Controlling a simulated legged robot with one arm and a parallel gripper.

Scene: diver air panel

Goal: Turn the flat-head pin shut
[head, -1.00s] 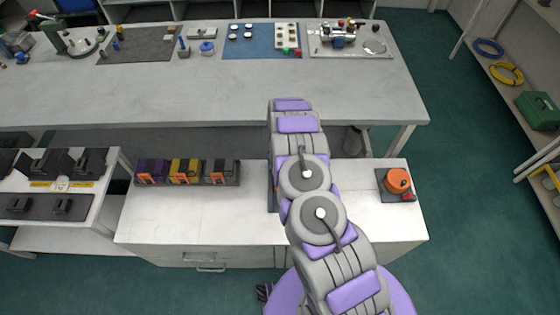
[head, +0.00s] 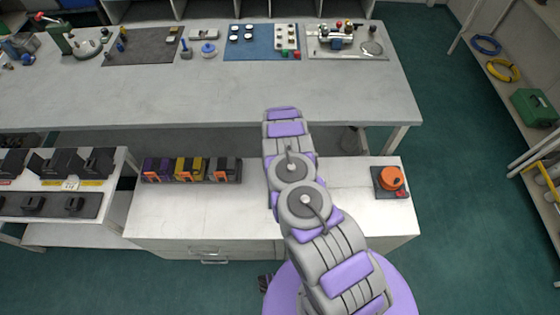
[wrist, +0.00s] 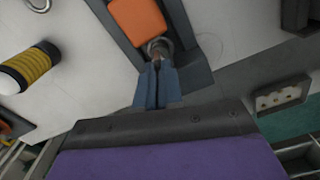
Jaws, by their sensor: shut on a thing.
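In the wrist view, my gripper (wrist: 158,72) has narrow blue-grey fingers, closed together on a small metal pin (wrist: 157,53). A round metal collar or ring surrounds the pin just beyond the fingertips. The pin's flat head is mostly hidden between the fingers, so its turn angle cannot be read. An orange block (wrist: 138,18) sits right beyond the pin, on a dark grey mount (wrist: 194,77). In the head view my arm covers the gripper and the pin.
The wrist view also shows a yellow-and-black cylinder (wrist: 26,70) at left and a grey socket plate (wrist: 282,97) at right. In the head view, an orange knob (head: 391,178) stands at the right of the white cabinet (head: 190,222), with several coloured dark blocks (head: 190,170) at left.

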